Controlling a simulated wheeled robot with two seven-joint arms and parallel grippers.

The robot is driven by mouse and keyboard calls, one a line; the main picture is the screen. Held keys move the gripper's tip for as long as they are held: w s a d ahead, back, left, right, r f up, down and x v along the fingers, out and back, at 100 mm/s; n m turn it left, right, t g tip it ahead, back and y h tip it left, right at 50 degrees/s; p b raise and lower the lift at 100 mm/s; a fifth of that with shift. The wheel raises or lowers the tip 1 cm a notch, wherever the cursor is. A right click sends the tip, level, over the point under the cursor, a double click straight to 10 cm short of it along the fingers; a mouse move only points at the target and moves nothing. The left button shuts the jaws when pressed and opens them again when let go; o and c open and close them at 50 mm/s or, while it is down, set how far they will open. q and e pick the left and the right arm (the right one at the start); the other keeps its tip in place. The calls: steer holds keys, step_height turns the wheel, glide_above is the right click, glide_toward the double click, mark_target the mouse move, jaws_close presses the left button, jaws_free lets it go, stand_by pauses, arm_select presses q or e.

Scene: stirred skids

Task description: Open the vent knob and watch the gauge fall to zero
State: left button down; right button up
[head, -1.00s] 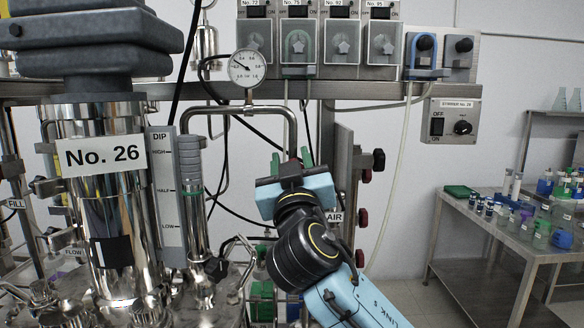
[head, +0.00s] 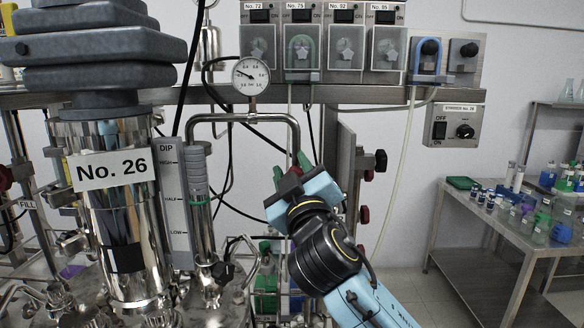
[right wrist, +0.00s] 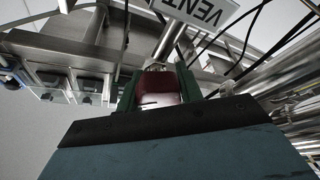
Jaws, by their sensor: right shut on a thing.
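The vent knob (right wrist: 160,88) is dark red and shows in the right wrist view below a tilted VENT label (right wrist: 207,12). My right gripper (right wrist: 158,92) is shut on it, with one green finger on each side. In the head view my right gripper (head: 290,170) is tilted, its wrist hiding the knob. The round white gauge (head: 251,75) stands on the bent steel pipe above and left of the gripper. Its dark needle points to the upper left; the exact reading is too small to tell. My left gripper is not in view.
The steel vessel labelled No. 26 (head: 123,200) and the DIP scale (head: 174,205) stand to the left. Covered switches (head: 302,48) line the rail above. A stirrer box (head: 454,125) hangs to the right. A steel table (head: 505,225) with bottles is far right.

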steer(key=o, duration=1)
steer(key=shift+s, duration=0.1)
steer(key=b+v, duration=0.2)
steer(key=v, duration=1.1)
steer(key=shift+b, duration=0.35)
steer(key=shift+s+f, duration=0.1)
